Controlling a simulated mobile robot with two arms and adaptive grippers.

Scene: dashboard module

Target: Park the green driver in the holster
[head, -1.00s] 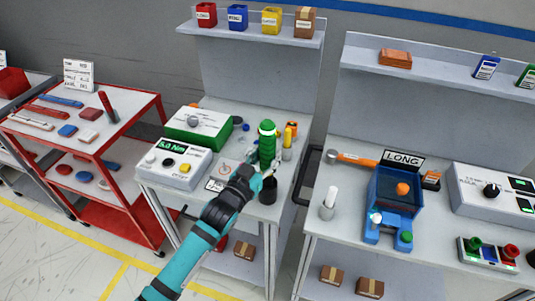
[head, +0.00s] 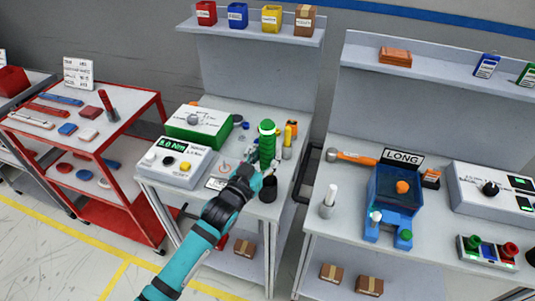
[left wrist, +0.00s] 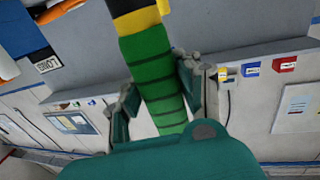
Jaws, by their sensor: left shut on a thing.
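The green driver (head: 267,150) stands roughly upright over the near right part of the middle bench. In the left wrist view its green, black-ringed body (left wrist: 155,68) lies between my fingers, with a yellow and black section beyond. My left gripper (head: 258,178) is shut on the driver's lower part. A dark round cup (head: 270,190), which looks like the holster, stands just right of and below my gripper near the bench's front edge. The driver's lower end is hidden by my gripper, so I cannot tell whether it touches the cup. My right gripper is not in view.
A torque box (head: 174,164) and a green-sided box (head: 198,124) stand left on the middle bench. Yellow and orange tools (head: 289,137) stand close behind the driver. The right bench holds a blue fixture (head: 394,205) and a white cylinder (head: 328,202).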

